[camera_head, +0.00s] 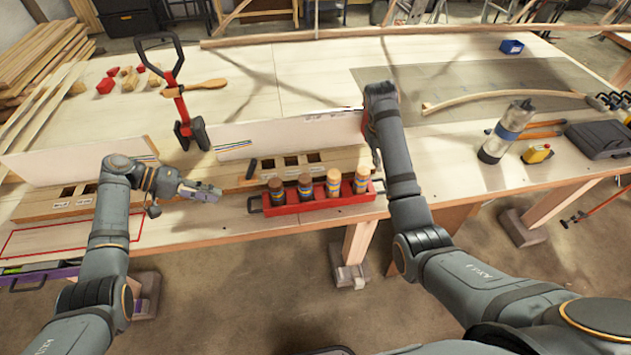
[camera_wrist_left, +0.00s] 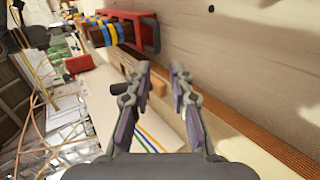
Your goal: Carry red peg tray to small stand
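The red peg tray (camera_head: 318,206) sits near the front edge of the workbench, holding several dark and tan bottle-like pegs with bands. It also shows at the top of the left wrist view (camera_wrist_left: 147,34). My left gripper (camera_head: 219,193) is left of the tray, apart from its dark left handle. In the left wrist view its fingers (camera_wrist_left: 160,68) are spread with nothing between them. My right arm reaches down beside the tray's right end; its fingers are mostly hidden behind the arm. I cannot tell which thing is the small stand; slotted wooden blocks (camera_head: 238,176) stand behind the tray.
White upright boards (camera_head: 290,130) stand behind the slotted blocks. A red-and-black clamp tool (camera_head: 180,105) stands behind them. A red outline (camera_head: 70,238) marks bare bench at front left.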

